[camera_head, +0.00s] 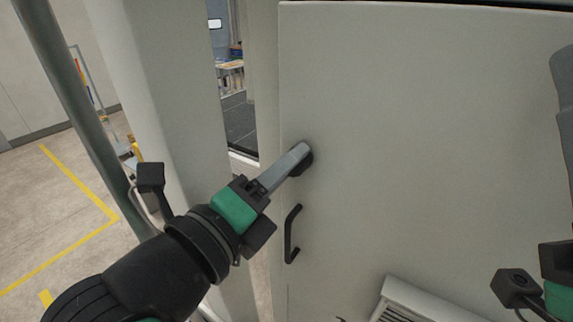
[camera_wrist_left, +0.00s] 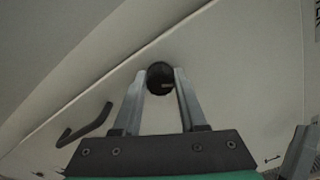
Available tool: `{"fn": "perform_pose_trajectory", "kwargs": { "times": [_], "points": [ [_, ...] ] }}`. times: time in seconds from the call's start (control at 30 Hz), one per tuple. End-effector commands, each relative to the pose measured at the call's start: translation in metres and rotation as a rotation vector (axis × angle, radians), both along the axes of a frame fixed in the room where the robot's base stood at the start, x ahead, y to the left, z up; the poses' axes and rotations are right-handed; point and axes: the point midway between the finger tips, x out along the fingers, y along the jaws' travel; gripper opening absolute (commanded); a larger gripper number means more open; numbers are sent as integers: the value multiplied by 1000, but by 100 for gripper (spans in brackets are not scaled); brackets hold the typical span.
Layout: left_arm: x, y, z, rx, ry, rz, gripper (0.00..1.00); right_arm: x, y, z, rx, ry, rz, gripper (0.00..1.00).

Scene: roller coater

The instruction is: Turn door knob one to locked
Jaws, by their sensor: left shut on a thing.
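Door knob one is a round black knob (camera_head: 303,158) on the left edge of a large light grey cabinet door (camera_head: 430,130). My left gripper (camera_head: 297,155) reaches it from the lower left in the head view, its fingers covering most of the knob. In the left wrist view the black knob (camera_wrist_left: 160,77) sits between the tips of the two grey fingers of my left gripper (camera_wrist_left: 161,80), which are shut on it. A small pale mark shows on the knob's face.
A black bar handle (camera_head: 291,234) is on the door below the knob. A louvred vent (camera_head: 405,303) is lower on the door. A grey-green post (camera_head: 85,110) stands at the left. The floor at the left has yellow lines and looks clear.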

Motion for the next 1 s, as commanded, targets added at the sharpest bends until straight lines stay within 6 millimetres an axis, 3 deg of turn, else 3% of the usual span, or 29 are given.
{"fn": "perform_pose_trajectory", "kwargs": {
  "times": [0.5, 1.0],
  "points": [
    [0, 1, -1, -344, 215, 0, 0, 0, 0, 0, 0, 0, 0, 27],
    [0, 1, -1, -438, 274, 0, 0, 0, 0, 0, 0, 0, 0, 27]
  ]
}}
